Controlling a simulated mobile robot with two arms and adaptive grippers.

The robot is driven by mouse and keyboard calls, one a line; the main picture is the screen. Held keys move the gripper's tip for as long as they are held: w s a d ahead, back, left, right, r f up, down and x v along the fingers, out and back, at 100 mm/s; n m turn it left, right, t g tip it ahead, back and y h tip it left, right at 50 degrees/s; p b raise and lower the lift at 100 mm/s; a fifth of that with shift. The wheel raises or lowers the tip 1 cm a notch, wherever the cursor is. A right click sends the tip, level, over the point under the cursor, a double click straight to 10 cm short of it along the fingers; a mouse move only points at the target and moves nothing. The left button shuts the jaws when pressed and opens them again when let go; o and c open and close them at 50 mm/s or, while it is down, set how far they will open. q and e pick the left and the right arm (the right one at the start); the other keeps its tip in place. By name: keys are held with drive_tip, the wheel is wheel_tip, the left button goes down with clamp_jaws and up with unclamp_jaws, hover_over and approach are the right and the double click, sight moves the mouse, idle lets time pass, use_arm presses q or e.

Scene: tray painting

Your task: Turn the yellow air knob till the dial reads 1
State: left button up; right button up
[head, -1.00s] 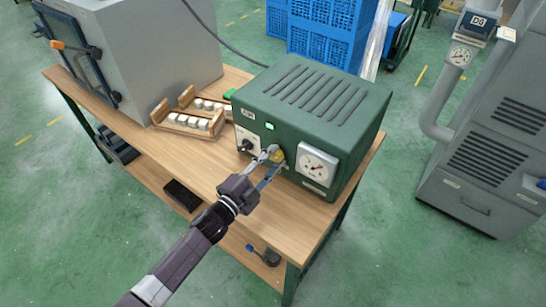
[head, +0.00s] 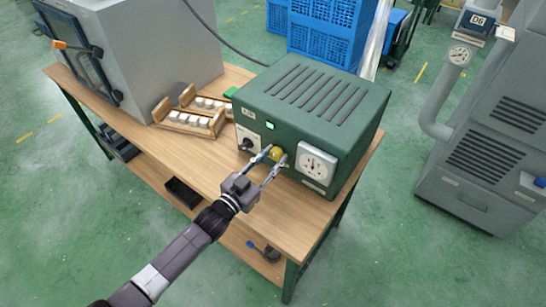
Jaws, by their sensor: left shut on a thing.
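The yellow air knob (head: 276,153) is on the front of the green box (head: 350,115), just left of the white square dial (head: 316,165). The dial has a dark needle that points roughly upward; its numbers are too small to read. My left gripper (head: 271,161) comes in from the lower left and is shut on the yellow knob, one finger on each side of it. The fingers partly cover the knob. My right gripper is not in view.
A black knob (head: 246,144) on a pale plate is left of the yellow one. Wooden racks (head: 187,127) with white pieces stand left of the box, beside a grey cabinet (head: 165,55). The wooden bench top (head: 215,165) is clear in front.

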use_arm(q)
drive_tip(key=n, duration=0.3)
drive_tip(key=shift+f+n, duration=0.15)
drive_tip(key=shift+n, duration=0.25)
drive_tip(key=shift+n+b, duration=0.45)
drive_tip(key=shift+n, duration=1.25)
drive_tip(key=o, duration=1.2)
drive_tip(key=shift+c, duration=0.2)
drive_tip(key=v, duration=1.2)
